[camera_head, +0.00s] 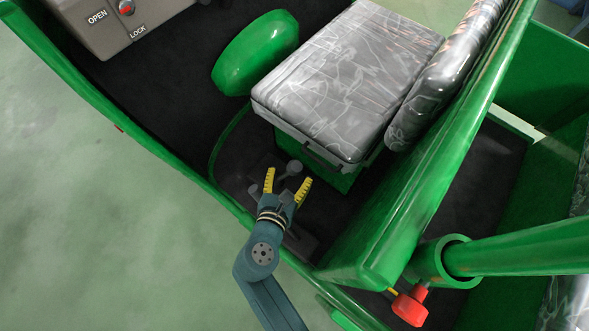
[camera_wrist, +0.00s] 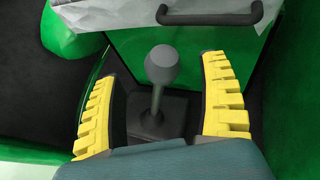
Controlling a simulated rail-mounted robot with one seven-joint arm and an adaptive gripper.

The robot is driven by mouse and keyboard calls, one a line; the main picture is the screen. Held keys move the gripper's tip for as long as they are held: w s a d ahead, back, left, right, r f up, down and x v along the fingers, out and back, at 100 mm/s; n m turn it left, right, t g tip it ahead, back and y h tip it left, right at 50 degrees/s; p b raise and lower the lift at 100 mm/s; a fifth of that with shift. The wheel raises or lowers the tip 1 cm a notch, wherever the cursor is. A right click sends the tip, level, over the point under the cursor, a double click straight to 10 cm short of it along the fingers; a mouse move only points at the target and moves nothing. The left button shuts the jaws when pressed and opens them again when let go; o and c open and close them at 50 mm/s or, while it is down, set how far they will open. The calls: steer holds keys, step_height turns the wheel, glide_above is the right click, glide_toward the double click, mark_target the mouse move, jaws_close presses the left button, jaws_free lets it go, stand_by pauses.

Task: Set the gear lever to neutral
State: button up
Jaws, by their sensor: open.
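The gear lever (camera_wrist: 161,68) is a grey stick with a rounded knob, standing on a dark square base (camera_wrist: 158,115) on the rickshaw floor. In the wrist view it stands between the two yellow-lined fingers of my gripper (camera_wrist: 160,105), touching neither as far as I can tell. In the head view the lever's knob (camera_head: 294,167) shows just beyond and between the fingertips of my gripper (camera_head: 287,180). My gripper is open. The lower part of the lever is partly hidden in the head view. I cannot tell which gear position it is in.
A grey patterned seat (camera_head: 335,80) on a green box stands just behind the lever, with a dark handle (camera_wrist: 210,17) on its front. The green body edge (camera_head: 170,150) runs beside my arm.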

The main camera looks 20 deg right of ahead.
mark_target(293, 171)
steer(key=b+x, duration=0.2)
steer(key=x, duration=0.3)
